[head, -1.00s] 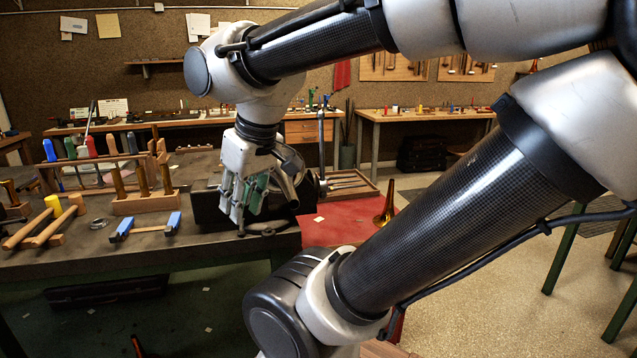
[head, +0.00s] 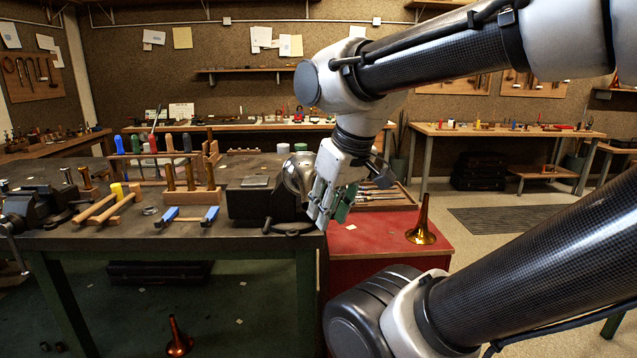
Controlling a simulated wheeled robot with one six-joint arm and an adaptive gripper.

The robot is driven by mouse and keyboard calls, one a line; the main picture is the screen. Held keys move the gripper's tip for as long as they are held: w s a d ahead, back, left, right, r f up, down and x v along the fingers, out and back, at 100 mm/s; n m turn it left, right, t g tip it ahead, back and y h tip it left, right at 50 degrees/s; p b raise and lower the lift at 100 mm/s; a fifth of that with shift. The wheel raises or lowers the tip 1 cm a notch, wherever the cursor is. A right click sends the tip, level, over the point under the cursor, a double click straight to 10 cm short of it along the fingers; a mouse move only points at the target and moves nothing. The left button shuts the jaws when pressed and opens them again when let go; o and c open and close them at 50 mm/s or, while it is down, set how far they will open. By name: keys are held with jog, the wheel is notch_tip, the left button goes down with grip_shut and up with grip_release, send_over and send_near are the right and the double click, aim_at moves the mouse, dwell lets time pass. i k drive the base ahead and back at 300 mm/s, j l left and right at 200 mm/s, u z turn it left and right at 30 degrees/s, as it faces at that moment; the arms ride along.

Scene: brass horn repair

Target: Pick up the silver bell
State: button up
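The silver bell (head: 297,173) is a grey metal flare at the right end of the black vise (head: 255,200) on the dark bench. My gripper (head: 328,220) points down just right of the bell and partly covers it, over the bench's right end. I cannot tell whether the gripper touches the bell or how far its fingers are apart. The bell's right part is hidden behind the gripper.
A brass bell (head: 421,225) stands on the red cabinet top (head: 375,240) to the right. A copper-coloured bell (head: 177,338) stands on the floor. Mallets (head: 110,205), blue-ended blocks (head: 187,218) and a wooden rack (head: 190,197) lie left of the vise.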

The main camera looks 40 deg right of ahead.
aim_at(299, 177)
jog(key=i+j+z, duration=0.15)
jog(key=z, duration=0.3)
jog(key=i+j+z, duration=0.3)
jog(key=z, duration=0.2)
jog(key=i+j+z, duration=0.15)
jog(key=j+z, duration=0.5)
jog(key=j, duration=0.15)
jog(key=l+u, duration=0.15)
jog(key=l, duration=0.25)
jog(key=k+l+u, duration=0.15)
jog(key=k, duration=0.3)
jog(key=k+l+u, duration=0.15)
jog(key=k, duration=0.3)
